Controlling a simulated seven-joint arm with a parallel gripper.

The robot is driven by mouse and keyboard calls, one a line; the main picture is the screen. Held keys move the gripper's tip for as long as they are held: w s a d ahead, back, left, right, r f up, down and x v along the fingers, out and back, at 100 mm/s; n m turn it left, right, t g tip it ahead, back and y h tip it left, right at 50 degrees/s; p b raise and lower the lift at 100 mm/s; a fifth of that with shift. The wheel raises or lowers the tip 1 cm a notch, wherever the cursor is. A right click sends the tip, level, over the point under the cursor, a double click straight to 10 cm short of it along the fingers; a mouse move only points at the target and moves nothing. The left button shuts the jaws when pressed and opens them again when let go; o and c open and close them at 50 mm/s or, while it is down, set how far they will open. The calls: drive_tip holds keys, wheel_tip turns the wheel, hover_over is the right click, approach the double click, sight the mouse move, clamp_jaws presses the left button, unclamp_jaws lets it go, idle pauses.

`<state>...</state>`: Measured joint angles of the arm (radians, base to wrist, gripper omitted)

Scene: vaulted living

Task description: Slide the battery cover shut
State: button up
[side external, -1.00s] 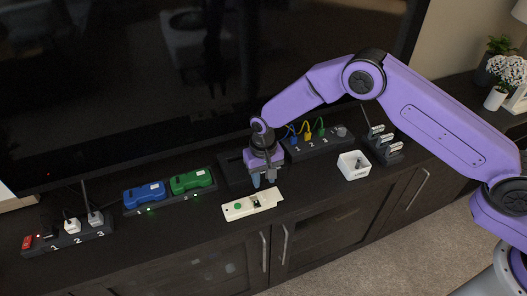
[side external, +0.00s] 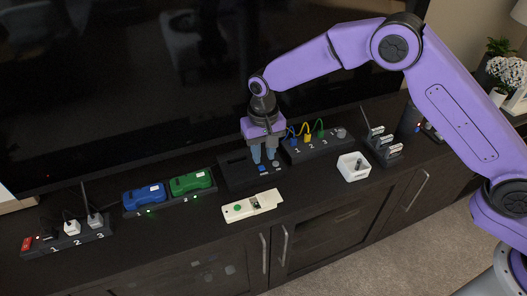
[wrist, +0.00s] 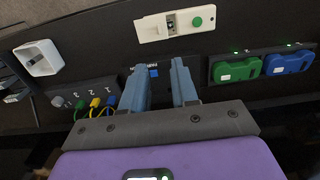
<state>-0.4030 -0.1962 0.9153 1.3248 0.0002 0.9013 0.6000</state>
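A cream handheld device (side external: 236,212) with a green button lies flat near the front edge of the cabinet. The pale battery cover (side external: 270,199) is at its right end. In the wrist view the device (wrist: 185,32) shows at the top, with a small dark opening between the green button and the cover (wrist: 150,28). The opening is partly uncovered. My gripper (side external: 264,160) is open and empty, above a black box behind the device and apart from the cover. In the wrist view its two blue-grey fingers (wrist: 158,75) are spread, with nothing held between them.
The black box (side external: 236,174) has a blue part. Blue and green cases (side external: 145,196) sit on a tray at left, beside a numbered plug strip (side external: 68,238). A numbered cable block (side external: 318,147) and white open box (side external: 353,167) stand right. The TV screen rises behind.

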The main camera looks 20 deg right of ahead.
sight(267, 199)
drive_tip(key=shift+d+f, duration=0.2)
clamp_jaws()
drive_tip(key=d+f+m+y, duration=0.4)
drive_tip(key=d+f+m, duration=0.5)
drive_tip(key=m, duration=0.9)
drive_tip(key=x, duration=0.8)
drive_tip(key=shift+f, duration=0.2)
drive_tip(key=shift+a+r, duration=0.2)
drive_tip(key=shift+a, duration=1.75)
